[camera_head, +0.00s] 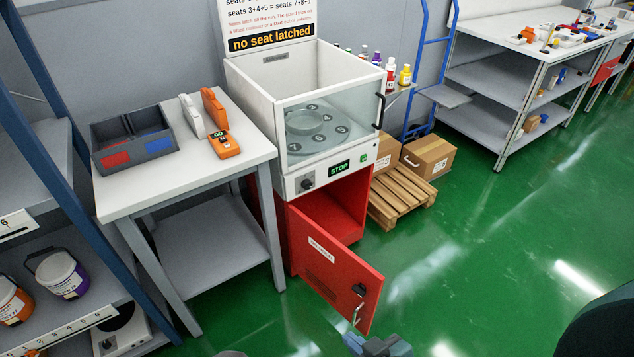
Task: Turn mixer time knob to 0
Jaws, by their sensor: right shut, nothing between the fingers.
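The mixer (338,120) is a white cabinet with a clear front window and a numbered round plate inside. Its time knob (307,184) is a small dark knob at the left of the front panel. Its setting is too small to read. A display (339,168) to its right reads STOP in green. My right gripper (377,344) shows at the bottom edge, partly cut off, just below the open red door. It is shut and empty, well apart from the knob. My left gripper is not in view.
The red door (333,266) below the mixer hangs open toward me. A table (240,156) with a dark bin (134,142) and orange devices stands left. A wooden pallet (400,196) with boxes sits right. A sign (271,36) reads "no seat latched". Green floor is clear at right.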

